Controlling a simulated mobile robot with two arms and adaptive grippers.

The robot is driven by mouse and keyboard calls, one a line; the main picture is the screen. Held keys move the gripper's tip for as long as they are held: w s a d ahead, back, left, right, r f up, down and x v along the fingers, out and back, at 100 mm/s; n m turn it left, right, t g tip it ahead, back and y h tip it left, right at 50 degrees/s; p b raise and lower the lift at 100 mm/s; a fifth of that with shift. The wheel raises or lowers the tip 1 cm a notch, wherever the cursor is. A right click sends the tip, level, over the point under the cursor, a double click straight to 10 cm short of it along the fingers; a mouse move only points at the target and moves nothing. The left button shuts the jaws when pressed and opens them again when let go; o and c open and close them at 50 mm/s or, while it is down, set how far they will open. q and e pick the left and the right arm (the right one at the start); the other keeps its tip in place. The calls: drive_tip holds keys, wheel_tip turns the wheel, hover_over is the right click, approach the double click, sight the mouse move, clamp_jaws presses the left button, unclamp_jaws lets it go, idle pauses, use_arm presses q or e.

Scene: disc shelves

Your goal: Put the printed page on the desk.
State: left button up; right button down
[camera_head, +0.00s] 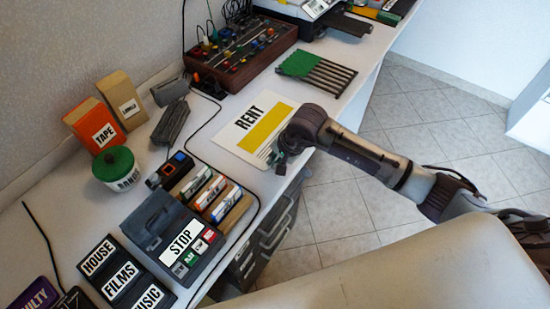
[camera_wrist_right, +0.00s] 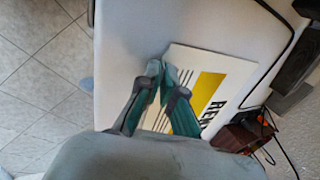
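The printed page (camera_head: 251,130) is white with the word RENT, a yellow block and black stripes. It lies flat on the white desk (camera_head: 329,50), close to its front edge. My right gripper (camera_head: 279,160) is at the page's front edge, at the striped end. In the right wrist view the two teal fingertips (camera_wrist_right: 162,70) are together over the striped edge of the page (camera_wrist_right: 209,88). The page shows face-on there, with nothing visible pinched between the tips. Whether the fingers touch the page is unclear. My left gripper is out of view.
A green-and-black slatted item (camera_head: 316,72) lies behind the page. A brown control box (camera_head: 245,54) stands near the wall. A grey STOP player (camera_head: 172,236), cassettes (camera_head: 213,192), a green-lidded jar (camera_head: 118,171) and a black cable crowd the desk's nearer left part.

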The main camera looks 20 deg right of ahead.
drive_tip(key=c, duration=1.6)
unclamp_jaws()
drive_tip(key=shift+r, duration=0.1)
drive_tip(key=v, duration=1.2)
drive_tip(key=shift+a, duration=0.1)
